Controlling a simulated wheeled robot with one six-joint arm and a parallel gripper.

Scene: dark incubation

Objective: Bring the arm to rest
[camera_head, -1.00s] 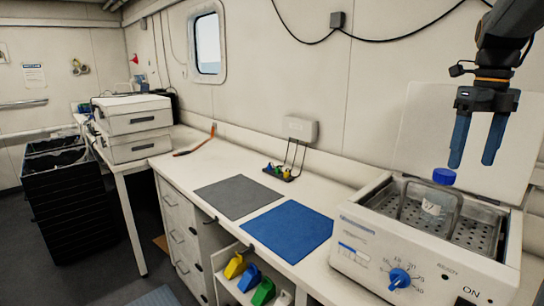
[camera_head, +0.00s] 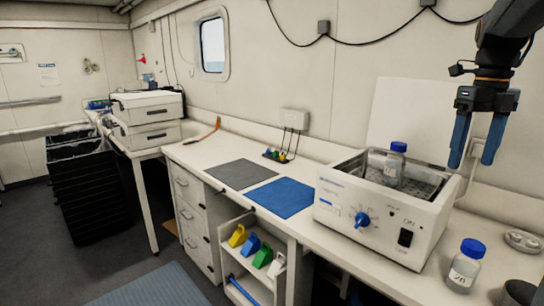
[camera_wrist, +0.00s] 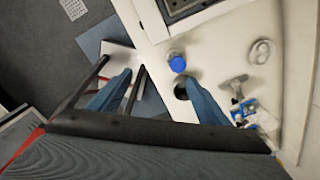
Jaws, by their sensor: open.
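My gripper (camera_head: 477,152) hangs from the arm at the upper right of the head view. Its two blue fingers point down and stand apart, with nothing between them. It is above and to the right of the white water bath (camera_head: 383,207), clear of the counter. In the wrist view the fingers (camera_wrist: 158,95) are spread wide over the counter edge and floor. A blue-capped bottle (camera_head: 395,165) stands in the bath. A second blue-capped bottle (camera_head: 466,267) with a label stands on the counter; a blue cap (camera_wrist: 177,64) shows in the wrist view.
A blue mat (camera_head: 281,197) and a grey mat (camera_head: 240,174) lie on the counter. The bath's raised lid (camera_head: 410,120) stands behind it. A shelf below holds coloured scoops (camera_head: 250,244). Black stacked crates (camera_head: 95,195) stand at left. Open floor (camera_head: 40,260) lies in front.

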